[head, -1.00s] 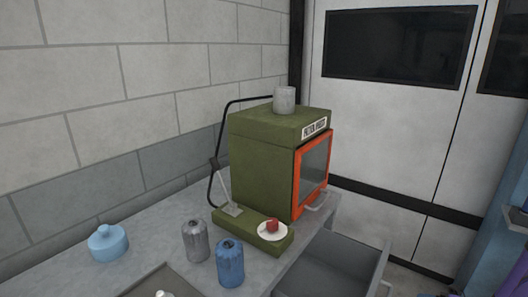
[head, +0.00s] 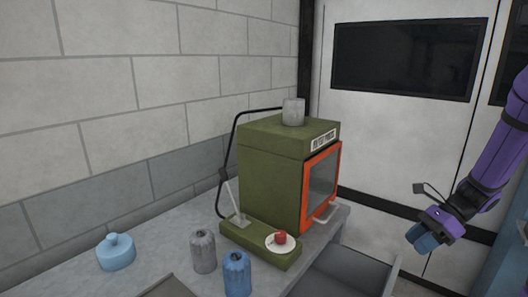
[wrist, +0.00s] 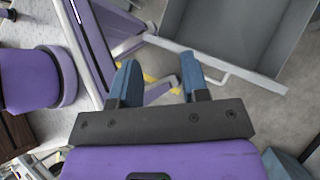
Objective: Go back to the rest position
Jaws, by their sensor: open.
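My gripper (head: 424,238) is at the right of the head view, on my purple arm. It is in the air to the right of the green machine, in front of the white doors, and touches nothing. In the wrist view its two blue fingers (wrist: 157,82) are apart with nothing between them. Below them show the floor and an open drawer (wrist: 235,45) with a light handle.
A green machine (head: 270,165) with an orange-framed door stands on the grey bench. Before it are a red knob (head: 281,237), a grey canister (head: 203,250), a blue canister (head: 237,274) and a light blue jar (head: 116,252). The open drawer (head: 345,272) juts out at the right.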

